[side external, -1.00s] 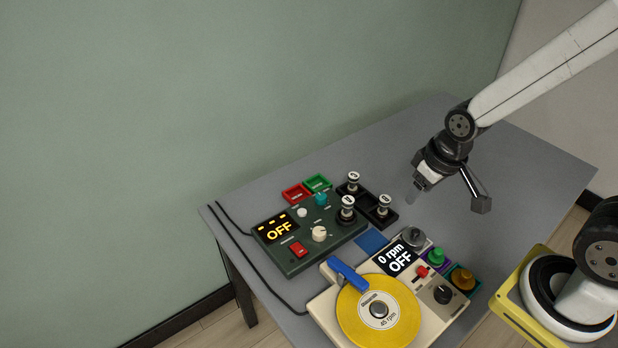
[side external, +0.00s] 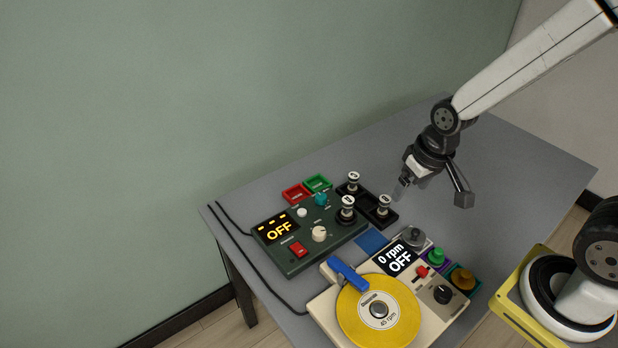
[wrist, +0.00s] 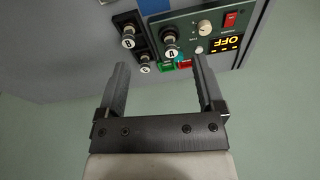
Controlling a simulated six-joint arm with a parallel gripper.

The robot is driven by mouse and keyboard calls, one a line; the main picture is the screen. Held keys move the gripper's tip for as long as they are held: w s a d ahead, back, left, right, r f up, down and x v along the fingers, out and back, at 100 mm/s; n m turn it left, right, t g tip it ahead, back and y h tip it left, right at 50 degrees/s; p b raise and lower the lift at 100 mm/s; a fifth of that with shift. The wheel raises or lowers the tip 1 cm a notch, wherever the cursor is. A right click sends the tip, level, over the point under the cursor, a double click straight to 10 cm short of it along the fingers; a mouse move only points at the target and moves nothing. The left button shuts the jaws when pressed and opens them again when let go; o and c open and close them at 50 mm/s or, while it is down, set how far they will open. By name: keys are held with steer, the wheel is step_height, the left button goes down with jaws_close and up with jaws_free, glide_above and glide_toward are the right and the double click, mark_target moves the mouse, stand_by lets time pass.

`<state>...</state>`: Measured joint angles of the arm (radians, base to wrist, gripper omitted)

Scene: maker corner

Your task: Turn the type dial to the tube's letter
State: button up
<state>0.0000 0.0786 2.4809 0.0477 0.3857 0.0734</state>
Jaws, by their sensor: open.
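The dark green tester box (side external: 290,262) has a lit display reading OFF, a cream knob (side external: 319,234) and a teal knob (side external: 320,199). I cannot tell by label which is the type dial. A tube (side external: 347,203) stands upright on the box's right end; in the wrist view its top (wrist: 171,53) seems to read A. My gripper (side external: 401,190) is open and empty, above the table to the right of the box and clear of both knobs.
Two more tubes (side external: 353,179) (side external: 384,205) stand in a black tray beside the box. Red (side external: 294,195) and green (side external: 318,183) bins sit behind it. A cream turntable (side external: 325,309) with a yellow disc, reading 0 rpm OFF, is in front. The table's back right is clear.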

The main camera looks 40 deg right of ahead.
steer(key=w+a+f+m+g+y, duration=0.25)
steer(key=w+f+m, duration=0.4)
steer(key=w, duration=0.35)
steer(key=m+y, duration=0.2)
steer(key=m, duration=0.5)
glide_toward(319, 230)
steer(key=f, duration=0.1)
steer(key=shift+w+a+f+g, duration=0.1)
steer(key=shift+w+a+g, duration=0.1)
steer(key=shift+a+g, duration=0.25)
steer(key=shift+f, duration=0.15)
steer(key=shift+x, duration=3.7)
steer(key=shift+d, duration=0.1)
steer(key=shift+c, duration=0.2)
jaws_close()
